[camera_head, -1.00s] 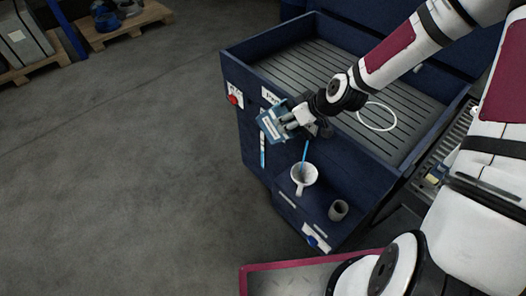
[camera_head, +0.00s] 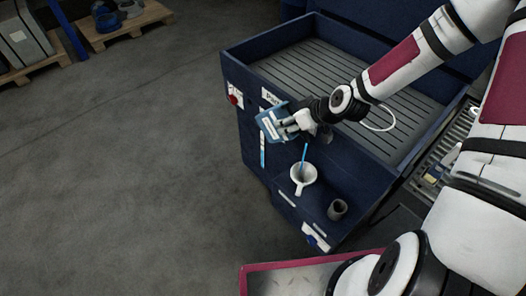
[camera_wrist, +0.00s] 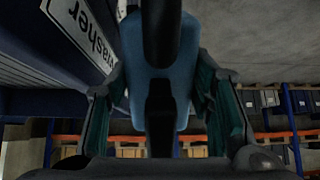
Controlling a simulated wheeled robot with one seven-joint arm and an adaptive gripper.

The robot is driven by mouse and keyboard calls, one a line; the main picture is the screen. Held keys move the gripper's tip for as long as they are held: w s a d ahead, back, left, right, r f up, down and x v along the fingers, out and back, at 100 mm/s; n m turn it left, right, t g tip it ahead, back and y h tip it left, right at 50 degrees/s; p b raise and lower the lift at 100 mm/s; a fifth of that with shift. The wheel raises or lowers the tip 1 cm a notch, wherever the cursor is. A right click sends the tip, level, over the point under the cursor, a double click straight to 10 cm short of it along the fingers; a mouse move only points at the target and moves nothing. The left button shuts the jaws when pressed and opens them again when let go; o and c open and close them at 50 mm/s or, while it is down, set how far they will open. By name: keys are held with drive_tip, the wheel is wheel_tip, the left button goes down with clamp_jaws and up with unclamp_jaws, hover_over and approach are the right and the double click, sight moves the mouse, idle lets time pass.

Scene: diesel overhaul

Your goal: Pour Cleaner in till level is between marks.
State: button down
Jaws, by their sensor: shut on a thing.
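My gripper (camera_head: 300,122) is shut on a blue container (camera_head: 268,126) with a pale label, the Cleaner by its look. It holds it tilted above the front of the dark blue washer. The container fills the middle of the wrist view (camera_wrist: 178,95), between the fingers. A thin blue stream (camera_head: 304,155) runs down into a white funnel (camera_head: 304,176) on the washer's front ledge. A narrow upright level gauge (camera_head: 263,152) is on the washer front, left of the funnel. It shows blue, white and a reddish mark; the exact level is too small to read.
The washer (camera_head: 350,172) has a slatted basin with a white ring-shaped hose (camera_head: 378,118). A red knob (camera_head: 234,99) is at the front left corner.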

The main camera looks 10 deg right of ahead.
drive_tip(key=shift+f, duration=0.1)
idle(0.3)
drive_tip(key=shift+s+f+t+y, duration=0.1)
drive_tip(key=shift+f+t+y, duration=0.2)
drive_tip(key=shift+t, duration=0.1)
idle(0.5)
drive_tip(key=shift+d+p, duration=0.1)
drive_tip(key=shift+p, duration=0.2)
drive_tip(key=shift+f, duration=0.1)
drive_tip(key=shift+s+f+t+y, duration=0.1)
drive_tip(key=shift+f+t+y, duration=0.05)
drive_tip(key=shift+t+y, duration=0.2)
idle(0.4)
drive_tip(key=shift+d+f, duration=0.1)
drive_tip(key=shift+f, duration=0.1)
